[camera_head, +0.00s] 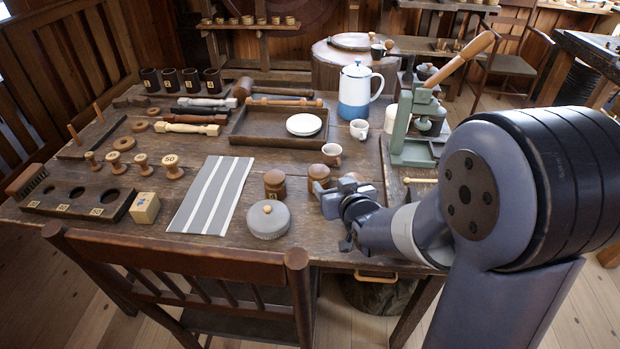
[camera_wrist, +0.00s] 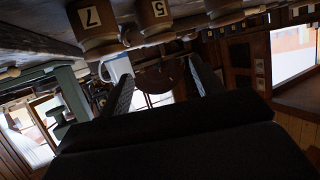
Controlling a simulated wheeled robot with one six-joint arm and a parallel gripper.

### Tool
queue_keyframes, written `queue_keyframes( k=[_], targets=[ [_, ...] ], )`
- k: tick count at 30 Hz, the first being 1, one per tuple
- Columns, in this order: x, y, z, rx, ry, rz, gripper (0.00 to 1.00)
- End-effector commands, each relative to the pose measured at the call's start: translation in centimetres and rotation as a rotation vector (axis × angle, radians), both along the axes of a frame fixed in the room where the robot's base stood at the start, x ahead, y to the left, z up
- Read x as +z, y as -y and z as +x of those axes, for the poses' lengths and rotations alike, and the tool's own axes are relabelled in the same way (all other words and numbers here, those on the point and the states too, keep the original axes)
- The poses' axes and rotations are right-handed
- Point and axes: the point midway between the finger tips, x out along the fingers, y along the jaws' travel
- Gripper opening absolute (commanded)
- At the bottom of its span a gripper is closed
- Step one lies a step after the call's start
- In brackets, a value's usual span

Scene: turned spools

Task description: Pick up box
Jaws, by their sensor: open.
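A small pale wooden block-like box (camera_head: 145,208) with a label on its front sits at the left front of the table, beside the dark holed rack. A turned dark wooden lidded box (camera_head: 275,184) and a round grey lidded tin (camera_head: 268,220) stand nearer my gripper (camera_head: 334,196). My gripper is low over the table's right front, right of these, open with nothing visible between its fingers. In the wrist view its two fingers (camera_wrist: 163,88) are spread apart. Two brown vessels labelled 7 (camera_wrist: 95,22) and 5 (camera_wrist: 155,14) show at the top of that view, seemingly inverted.
A grey striped cloth (camera_head: 212,195) lies between the pale box and the tin. A wooden tray (camera_head: 262,137) holds a white plate (camera_head: 304,124). A blue-white pot (camera_head: 355,92), cups and a green press (camera_head: 414,130) stand right. A chair back (camera_head: 180,255) edges the front.

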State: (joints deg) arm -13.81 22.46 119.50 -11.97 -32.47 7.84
Motion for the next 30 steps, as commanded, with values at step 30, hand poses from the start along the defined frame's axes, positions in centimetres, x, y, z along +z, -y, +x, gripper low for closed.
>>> queue_keyframes(
  k=[30],
  targets=[
    [-3.9, -3.4, 8.2, -0.002, -0.003, -0.002, 0.63]
  ],
)
